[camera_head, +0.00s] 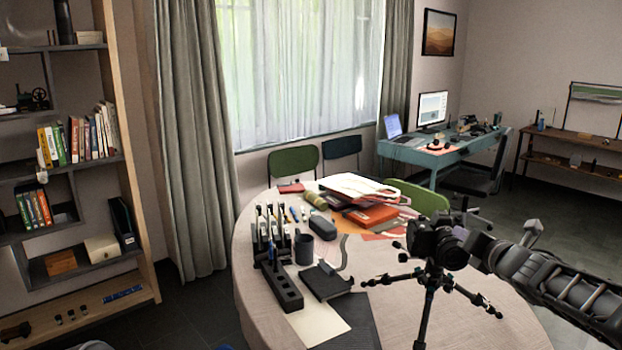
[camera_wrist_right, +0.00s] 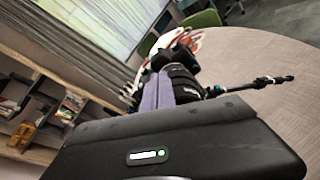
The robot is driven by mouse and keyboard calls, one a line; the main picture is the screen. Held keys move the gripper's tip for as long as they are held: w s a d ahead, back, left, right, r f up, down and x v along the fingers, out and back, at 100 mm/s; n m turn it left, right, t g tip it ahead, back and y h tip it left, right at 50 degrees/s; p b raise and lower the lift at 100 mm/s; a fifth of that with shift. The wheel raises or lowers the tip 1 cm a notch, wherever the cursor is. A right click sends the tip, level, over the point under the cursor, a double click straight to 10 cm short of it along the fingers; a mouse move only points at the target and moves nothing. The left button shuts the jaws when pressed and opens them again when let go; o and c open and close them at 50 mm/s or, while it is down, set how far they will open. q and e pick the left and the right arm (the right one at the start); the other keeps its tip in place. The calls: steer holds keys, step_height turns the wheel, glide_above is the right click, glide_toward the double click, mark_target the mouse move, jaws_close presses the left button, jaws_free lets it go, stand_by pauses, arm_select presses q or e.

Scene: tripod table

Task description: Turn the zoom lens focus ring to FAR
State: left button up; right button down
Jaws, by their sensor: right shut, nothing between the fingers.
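A black camera (camera_head: 425,240) stands on a dark tripod (camera_head: 428,300) over the right part of the round table. Its zoom lens (camera_head: 455,252) points right, toward my right arm. My right gripper (camera_head: 478,248) comes in from the right with its fingers at the lens. In the right wrist view my shut fingers (camera_wrist_right: 155,92) point at the dark camera and lens (camera_wrist_right: 182,78), which are partly covered by them. Nothing shows between the fingers. I cannot tell whether they touch the lens. The focus ring's marks are too small to read. My left gripper is not in view.
The round table (camera_head: 390,310) holds a black pen rack (camera_head: 282,290), a dark cup (camera_head: 303,249), a black stand (camera_head: 327,280), and red books (camera_head: 370,216) with papers. A green chair (camera_head: 428,202) stands behind. Bare tabletop shows at the front.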

arm_select(q)
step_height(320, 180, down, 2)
steer(key=shift+b, duration=1)
arm_select(e)
steer(key=f+v, duration=0.1)
steer(key=v, duration=0.4)
steer(key=shift+s+a, duration=0.35)
steer(key=shift+s, duration=0.2)
